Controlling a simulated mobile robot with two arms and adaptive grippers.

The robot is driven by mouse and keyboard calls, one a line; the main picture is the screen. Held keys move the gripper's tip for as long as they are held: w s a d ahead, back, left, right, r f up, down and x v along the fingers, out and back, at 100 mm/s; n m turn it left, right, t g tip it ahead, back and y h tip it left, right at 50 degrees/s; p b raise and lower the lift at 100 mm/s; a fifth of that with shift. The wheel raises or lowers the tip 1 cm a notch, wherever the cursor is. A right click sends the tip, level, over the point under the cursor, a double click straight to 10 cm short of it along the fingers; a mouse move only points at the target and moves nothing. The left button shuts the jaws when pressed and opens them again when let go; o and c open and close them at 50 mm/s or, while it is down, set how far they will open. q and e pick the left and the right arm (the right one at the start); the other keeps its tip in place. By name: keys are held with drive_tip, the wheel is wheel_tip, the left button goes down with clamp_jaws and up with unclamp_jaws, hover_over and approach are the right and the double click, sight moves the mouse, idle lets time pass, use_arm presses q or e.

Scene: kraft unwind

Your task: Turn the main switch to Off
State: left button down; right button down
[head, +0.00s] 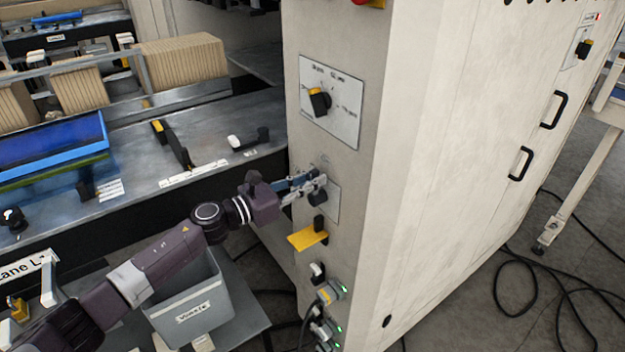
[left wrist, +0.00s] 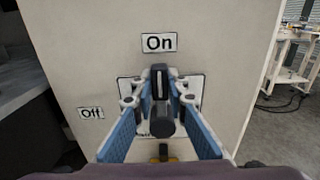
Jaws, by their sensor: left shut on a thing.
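The main switch (left wrist: 161,92) is a black rotary handle on a light plate, on the cream cabinet face. In the left wrist view its handle points up at the On label (left wrist: 159,42). The Off label (left wrist: 90,113) is to its left and lower. My left gripper (left wrist: 160,105) is shut on the switch handle, with a blue-padded finger on each side. In the head view my left gripper (head: 305,187) reaches the switch (head: 317,188) from the left and partly covers it. My right gripper is not in view.
Another rotary selector (head: 319,101) with a yellow mark sits above on the cabinet (head: 420,170). A yellow bracket (head: 307,238) and plugged connectors (head: 328,293) are below the switch. A grey bin (head: 190,308) stands under my left arm. Cables (head: 535,290) lie on the floor at right.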

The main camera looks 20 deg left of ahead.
use_arm(q)
drive_tip(key=shift+w, duration=0.1)
drive_tip(key=w+a+f+n+b, duration=0.3)
drive_tip(key=a+f+n, duration=0.2)
drive_tip(key=n, duration=1.3)
drive_tip(key=shift+w+f+b, duration=0.3)
drive_tip(key=shift+w+f, duration=0.1)
drive_tip(key=shift+f, duration=0.4)
drive_tip(key=c, duration=1.9)
unclamp_jaws()
drive_tip(key=shift+a, duration=0.1)
drive_tip(key=v, duration=1.2)
